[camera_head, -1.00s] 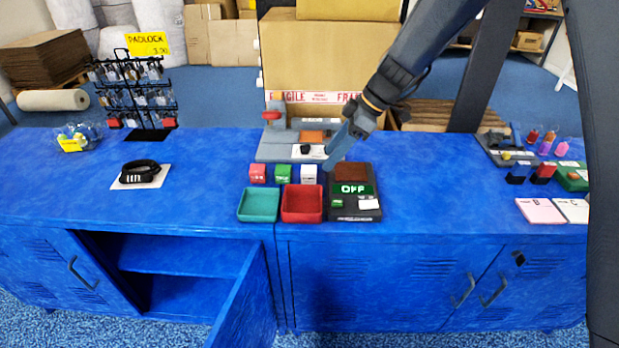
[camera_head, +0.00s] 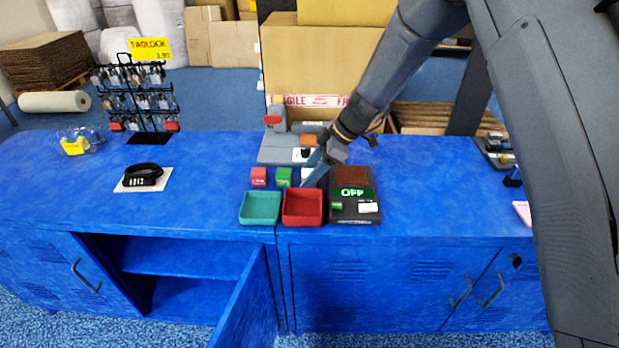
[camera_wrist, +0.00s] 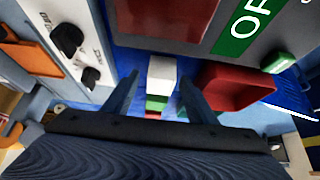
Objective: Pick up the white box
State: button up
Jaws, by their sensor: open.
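The white box (camera_head: 306,173) is a small cube on the blue counter, at the right end of a short row with a green box (camera_head: 283,176) and a pink box (camera_head: 259,176). My gripper (camera_head: 316,176) is over it in the head view and partly hides it. In the wrist view the white box (camera_wrist: 161,75) appears between the two fingers of my open gripper (camera_wrist: 158,82), with the green box (camera_wrist: 156,103) behind it. The fingers look apart from its sides; I cannot tell how far above it they are.
A red tray (camera_head: 303,207) and a teal tray (camera_head: 260,208) stand in front of the boxes. A dark device with a green OFF display (camera_head: 354,193) is close on the right. A grey machine (camera_head: 287,147) stands behind. A cabinet door (camera_head: 248,305) hangs open below.

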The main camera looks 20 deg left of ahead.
jog(key=c, duration=1.2)
jog(key=shift+o, duration=0.2)
